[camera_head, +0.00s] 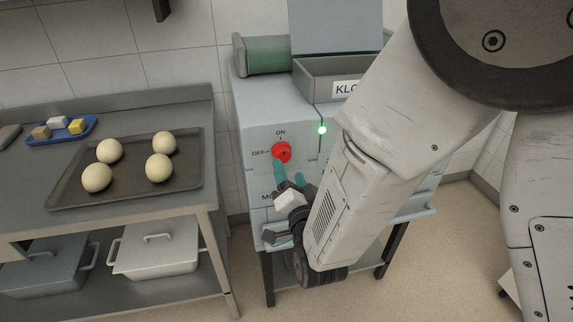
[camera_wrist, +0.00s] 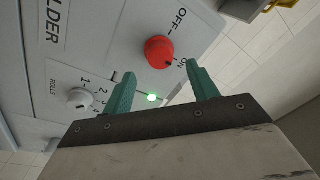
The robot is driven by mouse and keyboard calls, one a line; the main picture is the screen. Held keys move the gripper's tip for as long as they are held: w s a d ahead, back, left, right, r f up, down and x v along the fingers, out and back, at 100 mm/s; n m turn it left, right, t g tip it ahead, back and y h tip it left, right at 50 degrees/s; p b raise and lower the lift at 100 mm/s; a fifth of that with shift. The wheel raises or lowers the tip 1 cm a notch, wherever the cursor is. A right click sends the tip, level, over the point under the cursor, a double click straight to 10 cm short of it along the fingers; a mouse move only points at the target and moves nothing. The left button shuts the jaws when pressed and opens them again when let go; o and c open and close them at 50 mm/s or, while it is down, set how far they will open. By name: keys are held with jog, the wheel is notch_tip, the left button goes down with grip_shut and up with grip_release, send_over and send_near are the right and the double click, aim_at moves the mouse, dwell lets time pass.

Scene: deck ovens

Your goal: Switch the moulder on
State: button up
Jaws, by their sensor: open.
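The moulder (camera_head: 247,113) is a pale grey machine on dark legs. Its red round knob (camera_head: 281,152) sits on the front panel, with ON printed above it and OFF to its left. A green lamp (camera_head: 322,130) is lit right of the knob. The wrist view shows the red knob (camera_wrist: 159,52) with a small dark mark on the side towards ON, and the lit lamp (camera_wrist: 152,98). My gripper (camera_head: 290,177) is open and empty just below the knob in the head view. Its teal fingers (camera_wrist: 160,72) are apart; I cannot tell whether they touch the knob.
A white ROLLS dial (camera_wrist: 79,98) is on the same panel. Left of the moulder is a steel table (camera_head: 190,101) with a dark tray (camera_head: 130,184) of dough balls and a small blue tray (camera_head: 89,124). Lidded containers (camera_head: 155,250) stand below. Floor shows between table and moulder.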

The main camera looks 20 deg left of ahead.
jog(key=v, duration=0.2)
jog(key=shift+s+d, duration=0.25)
jog(key=shift+s, duration=0.05)
jog(key=shift+f, duration=0.1)
notch_tip(320, 180, down, 10)
jog(key=s+n+g+h, duration=0.2)
jog(key=s+n+g, duration=0.15)
jog(key=g, duration=0.25)
jog(key=s+d+n+g+h, duration=0.1)
jog(key=d+n+g+h, duration=0.15)
jog(key=d+g, duration=0.3)
jog(key=s+d+r+m+g+h, duration=0.1)
jog(key=s+d+r, duration=0.4)
jog(key=d, duration=0.6)
jog(key=s+d+r+m+g+h, duration=0.1)
jog(key=s+d+r, duration=0.3)
jog(key=d+r, duration=0.6)
jog(key=s+d+r+m+g+h, duration=0.1)
jog(key=s+d+r+h, duration=0.2)
jog(key=d, duration=1.1)
notch_tip(320, 180, up, 5)
jog(key=s, duration=0.2)
jog(key=shift+s, duration=0.35)
